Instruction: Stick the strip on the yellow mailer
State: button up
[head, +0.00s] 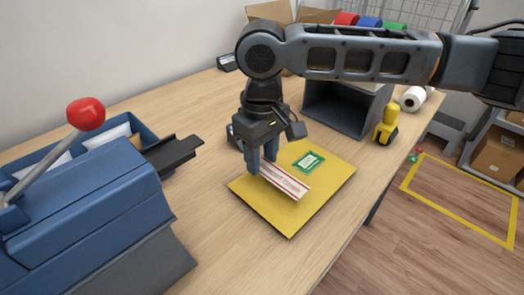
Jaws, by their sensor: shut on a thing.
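The yellow mailer (315,197) lies flat on the wooden counter, with a green-bordered label (308,163) on its upper part. The strip (284,180) is white with red markings and slants across the mailer's left-middle area. My gripper (262,165) points down over the mailer's left side and is shut on the strip's upper left end. The strip's free end reaches down and right over the mailer. I cannot tell whether the strip touches the mailer's surface. The fingers hide the held end.
A blue machine with a red-knobbed lever (85,114) fills the left. A grey open box (346,107), a yellow-and-black tool (387,124) and a white roll (413,98) stand behind the mailer. Bare counter (245,240) lies in front. A yellow floor outline (460,223) is at right.

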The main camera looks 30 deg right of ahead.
jog(key=shift+f, duration=0.6)
jog(key=o, duration=0.8)
jog(key=shift+c, duration=0.2)
jog(key=shift+r, duration=0.15)
jog(key=shift+r+p, duration=2.5)
jog(key=shift+r, duration=0.15)
notch_tip(320, 180, up, 8)
jog(key=p, duration=0.6)
